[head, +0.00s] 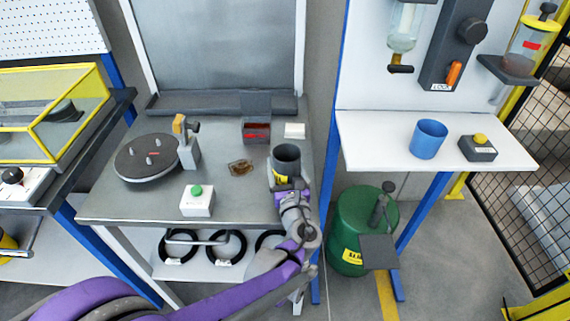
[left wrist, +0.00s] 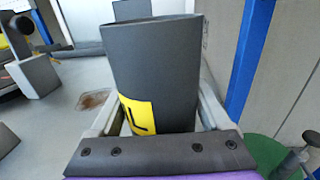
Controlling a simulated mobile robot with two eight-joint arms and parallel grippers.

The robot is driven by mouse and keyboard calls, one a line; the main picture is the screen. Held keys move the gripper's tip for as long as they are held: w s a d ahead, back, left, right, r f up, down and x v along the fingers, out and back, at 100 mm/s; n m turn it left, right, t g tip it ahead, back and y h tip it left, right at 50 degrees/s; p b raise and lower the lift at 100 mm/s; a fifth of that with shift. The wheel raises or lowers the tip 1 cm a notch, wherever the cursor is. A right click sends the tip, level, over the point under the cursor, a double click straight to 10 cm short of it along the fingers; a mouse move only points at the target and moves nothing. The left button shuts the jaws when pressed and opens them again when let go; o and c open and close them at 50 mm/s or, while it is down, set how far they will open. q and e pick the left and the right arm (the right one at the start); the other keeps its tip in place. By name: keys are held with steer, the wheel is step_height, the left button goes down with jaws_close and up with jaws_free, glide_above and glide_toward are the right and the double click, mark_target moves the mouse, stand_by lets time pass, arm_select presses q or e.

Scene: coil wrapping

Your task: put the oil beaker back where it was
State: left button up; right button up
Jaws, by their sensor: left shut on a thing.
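The oil beaker (head: 286,160) is a dark grey cup with a yellow label, near the right edge of the grey worktable (head: 240,208). My left gripper (head: 289,186) is shut on it from the front. In the left wrist view the beaker (left wrist: 155,70) stands upright between the two fingers, its label partly hidden low down. Whether its base touches the table cannot be told. A brown oily patch (head: 241,167) lies on the table left of the beaker. My right gripper is not in view.
A round turntable (head: 147,157), a green-button box (head: 197,201), a red-and-grey bin (head: 256,130) and a white block (head: 295,130) are on the table. A blue cup (head: 429,139) stands on the white shelf (head: 380,140). A green drum (head: 360,225) is on the floor.

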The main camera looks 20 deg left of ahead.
arm_select(q)
steer(key=o, duration=1.5)
steer(key=shift+r, duration=0.1)
steer(key=p+v, duration=0.1)
steer(key=v, duration=1.1)
steer(key=shift+r, duration=0.1)
